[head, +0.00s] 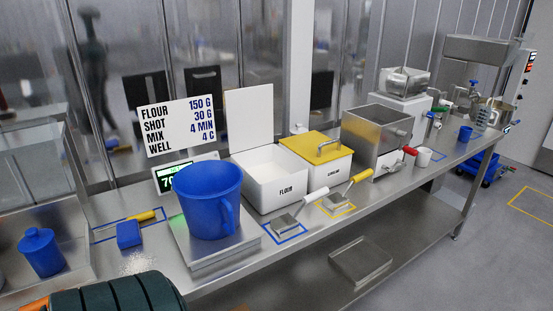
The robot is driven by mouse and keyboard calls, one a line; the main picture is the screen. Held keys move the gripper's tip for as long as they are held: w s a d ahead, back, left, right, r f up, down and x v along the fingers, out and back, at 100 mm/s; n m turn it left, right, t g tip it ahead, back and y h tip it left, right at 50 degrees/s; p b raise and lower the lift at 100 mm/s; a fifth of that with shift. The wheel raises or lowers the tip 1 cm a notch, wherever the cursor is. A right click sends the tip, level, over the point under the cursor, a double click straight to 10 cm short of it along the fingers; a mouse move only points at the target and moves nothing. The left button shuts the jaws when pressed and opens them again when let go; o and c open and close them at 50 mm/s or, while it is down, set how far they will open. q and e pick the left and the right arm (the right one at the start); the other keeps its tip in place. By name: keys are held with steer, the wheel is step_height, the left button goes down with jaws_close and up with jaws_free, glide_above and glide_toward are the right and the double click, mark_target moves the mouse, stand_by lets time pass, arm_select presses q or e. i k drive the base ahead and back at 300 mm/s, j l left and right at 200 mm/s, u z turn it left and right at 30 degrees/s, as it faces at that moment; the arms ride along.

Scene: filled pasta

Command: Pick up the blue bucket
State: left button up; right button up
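A large blue bucket (208,205) with a side handle (228,216) on its right stands upright on a steel scale (222,252) near the front edge of the steel table. Its open rim faces up, and I cannot see its contents. Neither of my grippers shows in the head view. A dark ribbed part at the bottom left looks like part of my arm, and no fingers show on it.
A white flour bin (270,189) with its lid raised stands right of the bucket. A sign (180,126) and green display (173,178) stand behind it. A blue brush (129,234) and lidded blue container (41,252) are at left. Two scoops (288,222) (340,200) lie at right.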

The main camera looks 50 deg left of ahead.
mark_target(209, 192)
steer(key=u, duration=1.7)
